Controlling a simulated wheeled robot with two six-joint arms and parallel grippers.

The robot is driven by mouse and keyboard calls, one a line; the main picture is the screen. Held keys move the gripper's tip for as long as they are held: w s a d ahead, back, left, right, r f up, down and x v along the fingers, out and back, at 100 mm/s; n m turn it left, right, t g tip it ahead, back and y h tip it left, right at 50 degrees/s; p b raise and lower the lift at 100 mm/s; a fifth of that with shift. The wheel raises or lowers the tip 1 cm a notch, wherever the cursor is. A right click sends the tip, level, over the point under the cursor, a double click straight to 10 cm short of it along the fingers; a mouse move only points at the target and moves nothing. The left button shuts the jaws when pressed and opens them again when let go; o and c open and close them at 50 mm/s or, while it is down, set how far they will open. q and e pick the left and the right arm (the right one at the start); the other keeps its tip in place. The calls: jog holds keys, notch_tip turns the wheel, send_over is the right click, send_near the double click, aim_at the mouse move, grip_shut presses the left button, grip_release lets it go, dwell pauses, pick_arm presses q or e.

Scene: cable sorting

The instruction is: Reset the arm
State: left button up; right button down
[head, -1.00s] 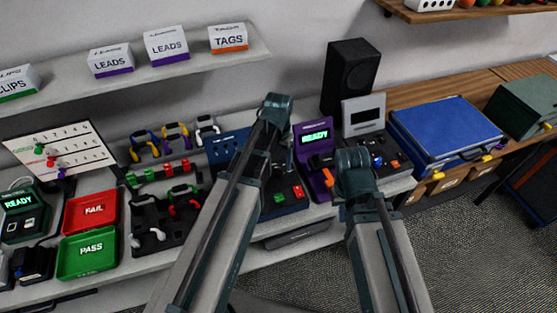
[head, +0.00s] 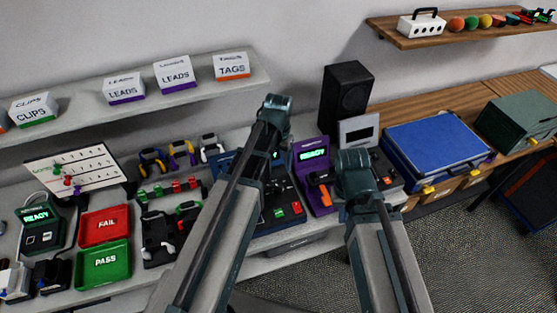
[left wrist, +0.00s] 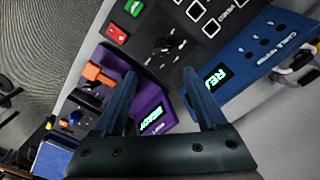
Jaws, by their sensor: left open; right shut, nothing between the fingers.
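My left gripper (left wrist: 159,75) shows in the left wrist view with its two fingers apart and nothing between them. It hangs above a purple device (left wrist: 152,104) with a lit READY screen and a blue panel (left wrist: 245,52); contact with them is not visible. In the head view my left arm rises from the bottom centre to a raised joint in front of the bench, and its gripper cannot be made out behind the arm. My right arm stands to the right of it, with its joint in front of the bench edge. My right gripper is hidden.
The purple device (head: 314,170) stands between my arms. Red FAIL tray (head: 104,226), green PASS tray (head: 103,268) and cable racks fill the left bench. A black speaker (head: 345,95), blue case (head: 437,148) and green box (head: 517,117) stand rightward. A shelf (head: 190,92) with labelled boxes hangs above.

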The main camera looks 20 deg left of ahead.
pick_arm(q)
jog(key=s+d+f+b, duration=0.4)
jog(key=s+d, duration=0.1)
jog(key=s, duration=0.2)
jog(key=s+d+f+m+y+b, duration=0.1)
jog(key=s+d+f+b, duration=0.3)
jog(key=s, duration=0.3)
jog(key=shift+s+d+f+m, duration=0.15)
jog(key=shift+s+d+m, duration=0.15)
jog(key=shift+d, duration=0.5)
